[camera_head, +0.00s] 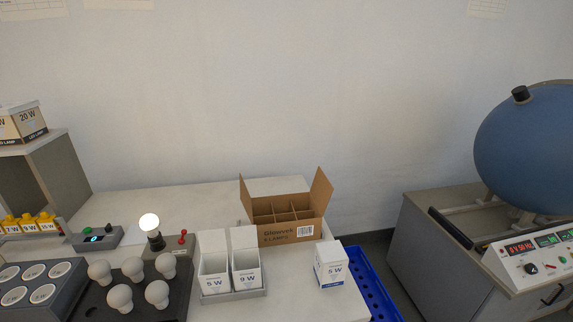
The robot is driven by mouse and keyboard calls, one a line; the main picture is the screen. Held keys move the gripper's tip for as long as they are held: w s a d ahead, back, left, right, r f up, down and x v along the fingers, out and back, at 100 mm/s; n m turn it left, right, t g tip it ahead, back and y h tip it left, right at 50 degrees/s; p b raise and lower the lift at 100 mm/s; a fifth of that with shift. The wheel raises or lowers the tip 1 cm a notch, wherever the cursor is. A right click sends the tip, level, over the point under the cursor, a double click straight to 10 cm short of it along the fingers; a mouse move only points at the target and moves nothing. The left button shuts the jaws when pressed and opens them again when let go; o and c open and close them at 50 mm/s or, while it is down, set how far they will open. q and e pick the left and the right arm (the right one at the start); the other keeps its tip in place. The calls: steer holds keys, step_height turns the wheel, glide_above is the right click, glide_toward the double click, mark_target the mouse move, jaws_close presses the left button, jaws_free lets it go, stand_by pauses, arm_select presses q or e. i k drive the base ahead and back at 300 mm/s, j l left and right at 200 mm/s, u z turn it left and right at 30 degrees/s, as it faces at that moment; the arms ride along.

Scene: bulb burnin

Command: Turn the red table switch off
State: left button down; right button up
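The red table switch (182,238) is a small red lever with a ball top. It stands upright on a grey box on the table, just right of the bulb socket. A bulb (149,222) in the dark socket on the same box glows bright. Neither of my grippers shows in the head view.
Several unlit bulbs (132,268) stand in a dark tray in front of the switch. Two open white boxes (246,268) stand to its right. An open divided carton (283,219), a 5 W box (330,266) and a blue crate (368,285) lie further right.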

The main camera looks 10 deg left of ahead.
mark_target(180, 241)
steer(key=u, duration=1.3)
steer(key=i+j, duration=0.15)
steer(key=j, duration=0.25)
steer(key=i+j, duration=0.1)
steer(key=j, duration=0.25)
steer(key=i+j+z, duration=0.1)
steer(key=j, duration=0.3)
steer(key=i+j, duration=0.15)
steer(key=j, duration=0.25)
